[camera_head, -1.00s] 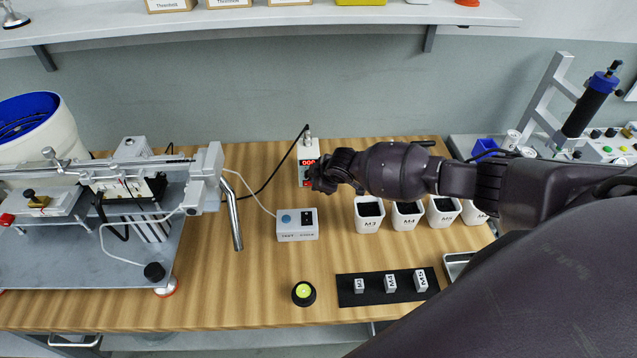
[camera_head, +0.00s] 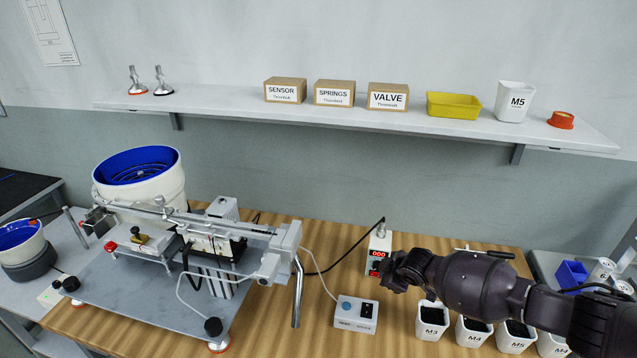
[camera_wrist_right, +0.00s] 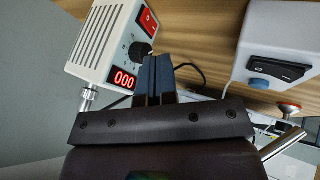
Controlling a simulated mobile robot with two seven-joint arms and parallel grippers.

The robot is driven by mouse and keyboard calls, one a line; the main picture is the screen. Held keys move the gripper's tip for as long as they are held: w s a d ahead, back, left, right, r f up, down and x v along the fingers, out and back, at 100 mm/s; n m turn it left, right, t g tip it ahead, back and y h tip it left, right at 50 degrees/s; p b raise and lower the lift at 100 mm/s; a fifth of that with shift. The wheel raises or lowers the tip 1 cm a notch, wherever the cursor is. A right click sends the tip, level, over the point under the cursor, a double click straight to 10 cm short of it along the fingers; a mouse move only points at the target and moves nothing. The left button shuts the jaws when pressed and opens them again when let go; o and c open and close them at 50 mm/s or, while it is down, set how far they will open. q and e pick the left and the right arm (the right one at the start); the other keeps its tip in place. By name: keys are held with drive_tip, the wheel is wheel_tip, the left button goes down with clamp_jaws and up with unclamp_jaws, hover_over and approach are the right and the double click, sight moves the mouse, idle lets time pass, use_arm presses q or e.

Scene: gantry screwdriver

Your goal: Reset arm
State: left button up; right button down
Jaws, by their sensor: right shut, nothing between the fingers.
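My right arm comes in from the right in the head view. Its gripper (camera_head: 388,271) is beside the small white power supply (camera_head: 379,249), which has a red display. In the right wrist view the two fingers (camera_wrist_right: 155,80) are pressed together with nothing between them, close to the black knob of the power supply (camera_wrist_right: 100,45). Its display reads 000 and its red switch shows above the knob. I cannot tell if the fingertips touch the knob. My left gripper is not in view.
The white switch box (camera_head: 356,314) stands left of my gripper, also seen in the right wrist view (camera_wrist_right: 275,45). The gantry screwdriver (camera_head: 200,250) fills the left side. Bins labelled M3 (camera_head: 432,318) and others stand below my arm. A shelf (camera_head: 350,118) with boxes hangs above.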

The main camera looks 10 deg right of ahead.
drive_tip(key=w+a+r+t+y, duration=0.2)
drive_tip(key=a+r, duration=0.4)
drive_tip(key=a, duration=0.1)
drive_tip(key=s+a+r+m+t+y, duration=0.1)
drive_tip(key=s+a+r+t+y, duration=0.15)
drive_tip(key=s+a, duration=0.45)
drive_tip(key=s+d+f+m+h, duration=0.2)
drive_tip(key=s+f+m, duration=0.1)
drive_tip(key=s, duration=0.5)
drive_tip(key=s+d+f+m+h, duration=0.2)
drive_tip(key=s+d+m, duration=0.1)
drive_tip(key=s, duration=0.6)
drive_tip(key=s+d+f+m+h, duration=0.2)
drive_tip(key=s+d+f, duration=0.1)
drive_tip(key=s, duration=0.5)
drive_tip(key=shift+s+d+f+m, duration=0.15)
drive_tip(key=shift+s+f+m, duration=0.15)
drive_tip(key=shift+s+m, duration=0.1)
